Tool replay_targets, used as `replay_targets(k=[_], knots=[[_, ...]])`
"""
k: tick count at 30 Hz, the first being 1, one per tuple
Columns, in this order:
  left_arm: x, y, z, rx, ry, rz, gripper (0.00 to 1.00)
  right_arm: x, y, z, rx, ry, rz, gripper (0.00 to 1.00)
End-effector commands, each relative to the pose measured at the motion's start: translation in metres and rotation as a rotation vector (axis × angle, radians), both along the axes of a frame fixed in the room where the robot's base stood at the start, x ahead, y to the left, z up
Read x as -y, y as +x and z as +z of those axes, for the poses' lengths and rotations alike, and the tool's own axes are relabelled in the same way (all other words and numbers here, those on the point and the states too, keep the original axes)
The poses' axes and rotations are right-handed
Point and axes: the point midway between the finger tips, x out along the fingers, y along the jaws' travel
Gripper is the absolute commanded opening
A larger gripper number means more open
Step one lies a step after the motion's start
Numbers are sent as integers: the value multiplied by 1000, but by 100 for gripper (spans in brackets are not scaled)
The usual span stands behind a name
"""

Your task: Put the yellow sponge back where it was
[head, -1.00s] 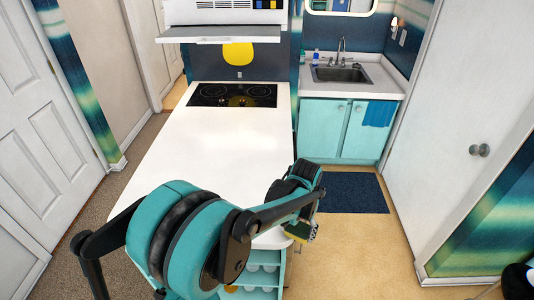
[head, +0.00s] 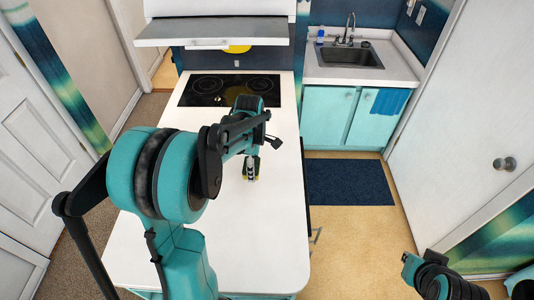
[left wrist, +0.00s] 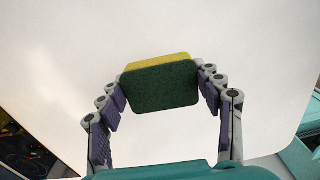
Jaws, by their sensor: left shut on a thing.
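The sponge, with a yellow layer and a dark green layer, shows in the left wrist view (left wrist: 160,84) between the fingers of my left gripper (left wrist: 162,92). The fingers are closed on its two ends. In the head view my left gripper (head: 251,170) points down over the white countertop (head: 262,235), just in front of the cooktop. Only small bits of the sponge show there beside the fingers. I cannot tell whether the sponge touches the counter. Part of my right arm shows at the lower right, but its gripper fingers are not visible.
The black cooktop (head: 230,90) lies behind my left gripper, under a grey hood shelf (head: 212,33). The sink (head: 348,56) is at the back right above teal cabinets. The counter around the gripper is clear. A dark blue mat (head: 348,182) lies on the floor.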

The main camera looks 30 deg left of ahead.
Motion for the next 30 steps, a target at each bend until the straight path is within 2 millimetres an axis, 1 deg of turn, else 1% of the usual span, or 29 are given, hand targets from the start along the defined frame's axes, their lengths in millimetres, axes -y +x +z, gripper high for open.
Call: replay_targets(k=[2,5,8,12,15,18,21,26,30], knots=[[-3,1,2,0,0,44,34,0,0,2,0,0,0,0],[-1,10,-4,0,0,66,34,0,0,-1,0,0,0,0],[5,29,-18,0,0,65,34,0,0,-5,0,0,0,0],[16,62,-39,0,0,63,34,0,0,-12,0,0,0,0],[23,83,-52,0,0,64,34,0,0,-16,0,0,0,0],[28,99,-62,0,0,65,34,0,0,-18,0,0,0,0],[31,108,-67,0,0,65,34,0,0,-19,0,0,0,0],[32,111,-75,0,0,65,34,0,0,-21,0,0,0,0],[32,111,-97,0,0,65,34,0,0,-28,0,0,0,0]])
